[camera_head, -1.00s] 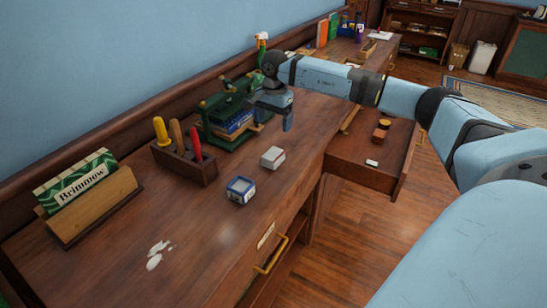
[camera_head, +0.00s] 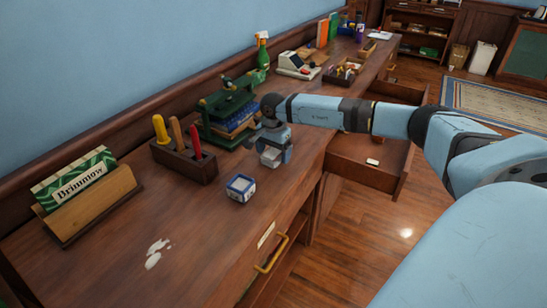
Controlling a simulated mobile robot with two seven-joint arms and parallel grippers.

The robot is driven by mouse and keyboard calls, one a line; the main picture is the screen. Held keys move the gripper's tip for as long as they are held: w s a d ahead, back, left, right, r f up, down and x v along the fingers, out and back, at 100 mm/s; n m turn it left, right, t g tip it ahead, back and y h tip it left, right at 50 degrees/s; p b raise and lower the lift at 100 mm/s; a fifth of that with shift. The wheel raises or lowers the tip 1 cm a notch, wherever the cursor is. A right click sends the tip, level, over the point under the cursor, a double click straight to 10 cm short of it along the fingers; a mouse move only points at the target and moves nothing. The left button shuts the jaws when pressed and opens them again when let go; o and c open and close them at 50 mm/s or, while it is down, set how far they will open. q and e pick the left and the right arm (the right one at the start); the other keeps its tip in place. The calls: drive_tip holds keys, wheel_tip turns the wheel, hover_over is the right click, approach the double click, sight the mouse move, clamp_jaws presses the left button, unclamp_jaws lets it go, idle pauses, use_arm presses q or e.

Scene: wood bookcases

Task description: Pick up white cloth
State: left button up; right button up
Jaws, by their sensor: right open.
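My right gripper (camera_head: 275,151) is open, pointing down over the desk (camera_head: 215,225). My left gripper is not in view.
A blue-and-white box (camera_head: 240,187) stands close by on the near side. A tool block (camera_head: 184,160) and a green rack (camera_head: 229,112) stand behind. An open drawer (camera_head: 366,165) holds a small white item (camera_head: 372,162).

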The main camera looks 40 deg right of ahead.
sight(274, 152)
drive_tip(key=shift+f, duration=0.6)
drive_tip(key=c, duration=1)
drive_tip(key=shift+r, duration=0.15)
wheel_tip(274, 152, up, 20)
drive_tip(key=p, duration=0.1)
drive_tip(key=shift+p, duration=0.3)
